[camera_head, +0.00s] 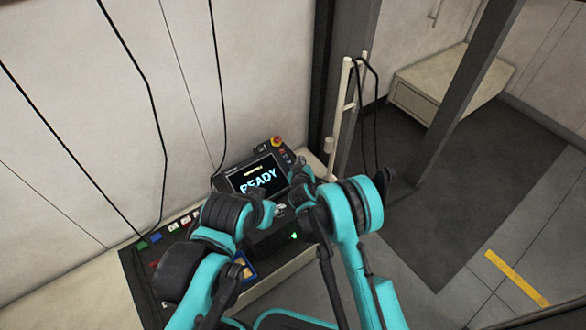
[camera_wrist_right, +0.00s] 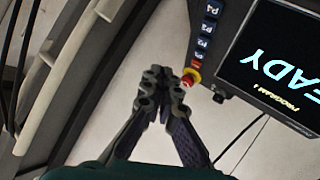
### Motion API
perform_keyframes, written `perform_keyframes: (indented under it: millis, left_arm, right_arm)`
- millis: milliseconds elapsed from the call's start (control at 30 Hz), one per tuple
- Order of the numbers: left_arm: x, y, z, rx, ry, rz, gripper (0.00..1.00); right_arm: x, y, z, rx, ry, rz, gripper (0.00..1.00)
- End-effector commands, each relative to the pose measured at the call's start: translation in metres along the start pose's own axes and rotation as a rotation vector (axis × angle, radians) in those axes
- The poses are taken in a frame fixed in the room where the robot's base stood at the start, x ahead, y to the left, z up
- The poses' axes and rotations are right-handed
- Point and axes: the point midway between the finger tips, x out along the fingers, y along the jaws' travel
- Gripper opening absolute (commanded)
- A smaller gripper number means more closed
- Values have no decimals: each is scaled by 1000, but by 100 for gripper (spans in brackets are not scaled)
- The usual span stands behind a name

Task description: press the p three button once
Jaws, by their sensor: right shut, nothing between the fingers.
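The teach pendant (camera_head: 233,181) has a dark screen reading READY. In the right wrist view a column of small blue buttons runs beside the screen (camera_wrist_right: 275,50), which appears upside down. The third button up from the red stop knob, likely P3 (camera_wrist_right: 208,27), has a label too small to read surely. My right gripper (camera_head: 303,180) is at the pendant's right edge. In the right wrist view its fingers (camera_wrist_right: 163,78) are shut and empty, left of the stop knob and apart from the buttons. My left gripper (camera_head: 268,208) is in front of the pendant; its fingers are unclear.
The red stop knob with yellow collar (camera_head: 277,141) tops the pendant and is close to my right fingertips in the wrist view (camera_wrist_right: 190,77). A pale post (camera_head: 341,105) with a black cable stands right of the pendant. Open grey floor (camera_head: 450,210) lies farther right.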

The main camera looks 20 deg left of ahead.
Motion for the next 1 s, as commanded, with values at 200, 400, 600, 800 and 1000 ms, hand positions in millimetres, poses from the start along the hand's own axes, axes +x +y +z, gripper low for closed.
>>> perform_keyframes:
  millis: [200,400,600,800,1000]
  left_arm:
    - [10,0,8,0,0,0,40]
    - [20,0,14,0,0,0,40]
    - [18,0,13,0,0,0,40]
    - [18,0,13,0,0,0,40]
    - [18,0,13,0,0,0,40]
  right_arm:
    - [19,-15,16,0,0,-1,0]
    - [39,-29,30,0,0,-1,0]
    - [52,-38,38,0,0,0,0]
    - [58,-42,42,0,0,0,0]
    - [58,-42,42,0,0,0,0]
